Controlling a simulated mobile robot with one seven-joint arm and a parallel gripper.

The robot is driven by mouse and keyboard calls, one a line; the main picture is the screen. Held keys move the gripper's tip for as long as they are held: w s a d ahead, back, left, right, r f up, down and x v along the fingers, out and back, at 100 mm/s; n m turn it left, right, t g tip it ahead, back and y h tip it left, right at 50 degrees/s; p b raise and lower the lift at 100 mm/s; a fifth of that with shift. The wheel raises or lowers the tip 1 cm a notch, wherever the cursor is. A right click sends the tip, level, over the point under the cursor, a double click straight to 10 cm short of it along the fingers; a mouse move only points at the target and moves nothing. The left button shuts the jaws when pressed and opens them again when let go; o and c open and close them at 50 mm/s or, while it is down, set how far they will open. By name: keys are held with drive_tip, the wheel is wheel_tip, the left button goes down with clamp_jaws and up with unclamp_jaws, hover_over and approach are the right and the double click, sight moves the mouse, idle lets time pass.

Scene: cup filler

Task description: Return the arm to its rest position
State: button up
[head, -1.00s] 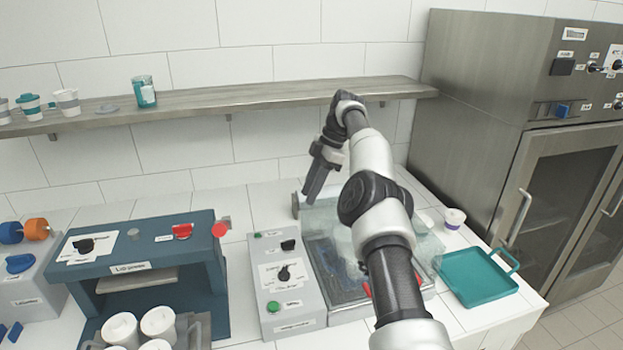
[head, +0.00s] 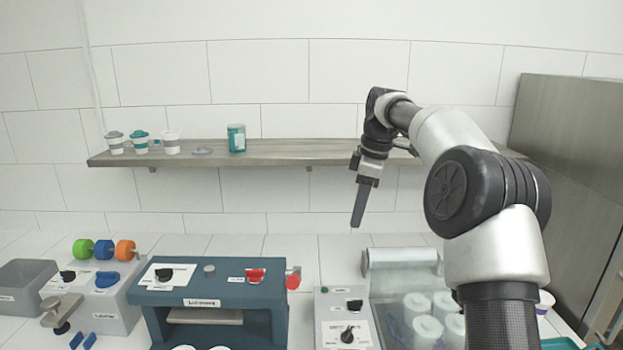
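My gripper (head: 360,210) hangs pointing down in front of the tiled wall, above the back of the counter and left of my arm's bend. It is seen edge-on, so the gap between its fingers does not show. Nothing is seen held in it. My raised arm covers part of the shelf's right end and part of the machine with the clear cover.
The wall shelf (head: 290,158) holds several cups and a teal jar (head: 236,139). Below stand a blue press (head: 215,300), a grey control box (head: 345,322), and a clear-covered machine (head: 400,262) with white cups inside. A grey bin (head: 25,285) stands far left; a steel cabinet (head: 570,150) right.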

drive_tip(key=s+r+m+t+h, duration=0.1)
drive_tip(key=s+r+m, duration=0.3)
drive_tip(key=s, duration=0.6)
drive_tip(key=s+r+m+t+h, duration=0.1)
drive_tip(key=s+r+m, duration=0.25)
drive_tip(key=s, duration=0.55)
drive_tip(key=s+d+f+m+t, duration=0.1)
drive_tip(key=s+f+m, duration=0.3)
drive_tip(key=s, duration=0.5)
drive_tip(key=s+f+m+t, duration=0.1)
drive_tip(key=s+f+m, duration=0.2)
drive_tip(key=s, duration=0.7)
drive_tip(key=shift+d+f+m, duration=0.35)
drive_tip(key=shift+d+f, duration=0.05)
drive_tip(key=shift+f, duration=0.3)
